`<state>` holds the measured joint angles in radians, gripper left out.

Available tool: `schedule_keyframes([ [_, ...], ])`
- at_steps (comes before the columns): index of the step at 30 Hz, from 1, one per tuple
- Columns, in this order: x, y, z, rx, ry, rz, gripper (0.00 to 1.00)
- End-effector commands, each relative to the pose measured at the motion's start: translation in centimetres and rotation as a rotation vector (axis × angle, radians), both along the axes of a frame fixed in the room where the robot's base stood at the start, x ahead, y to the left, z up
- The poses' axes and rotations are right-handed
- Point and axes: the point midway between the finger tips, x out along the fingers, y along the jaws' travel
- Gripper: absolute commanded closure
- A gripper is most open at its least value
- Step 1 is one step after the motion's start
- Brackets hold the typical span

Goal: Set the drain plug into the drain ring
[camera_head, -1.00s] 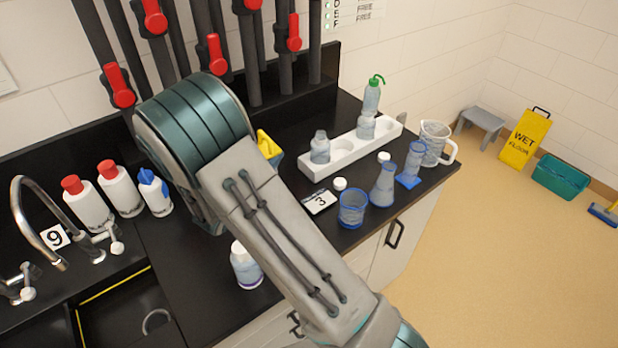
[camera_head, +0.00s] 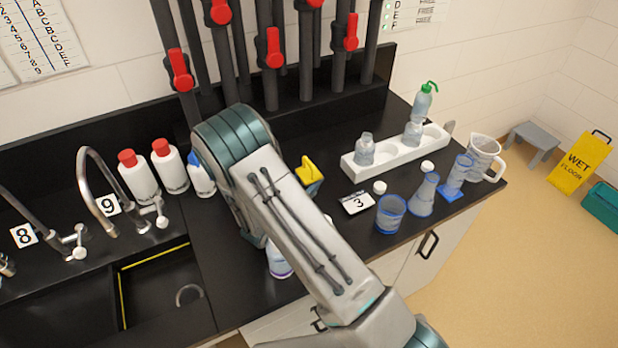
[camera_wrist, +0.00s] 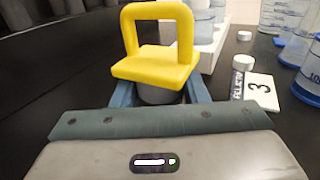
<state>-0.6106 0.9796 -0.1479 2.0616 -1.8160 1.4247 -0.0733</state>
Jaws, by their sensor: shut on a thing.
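The yellow drain plug (camera_head: 307,171) has a square loop handle on a flat plate and shows beyond my forearm in the head view. In the wrist view the plug (camera_wrist: 158,68) is upright between my blue fingers, with a grey round part below its plate. My gripper (camera_wrist: 160,95) is shut on it, above the black counter. The drain ring (camera_head: 189,294) is a grey ring in the dark sink at lower left, partly in shadow. The plug is to the right of the sink and apart from the ring.
The sink (camera_head: 125,300) has a yellow line along its edge. Curved taps (camera_head: 93,165) and red-capped bottles (camera_head: 139,176) stand behind it. A white rack (camera_head: 385,165), a card marked 3 (camera_head: 357,202) and blue-tinted glassware (camera_head: 391,213) are at right. A purple-based bottle (camera_head: 279,262) is partly hidden by my arm.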

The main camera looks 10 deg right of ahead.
Motion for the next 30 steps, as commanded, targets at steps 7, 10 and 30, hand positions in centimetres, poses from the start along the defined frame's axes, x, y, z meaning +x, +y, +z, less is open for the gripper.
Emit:
schedule_keyframes([
  [7, 0.0, 0.0, -0.1, 0.001, -0.002, 0.000, 0.90],
  [10, 0.0, 0.0, -0.3, 0.001, -0.002, 0.000, 0.90],
  [30, -1.0, 1.2, -0.4, 0.003, 0.000, 0.004, 0.38],
])
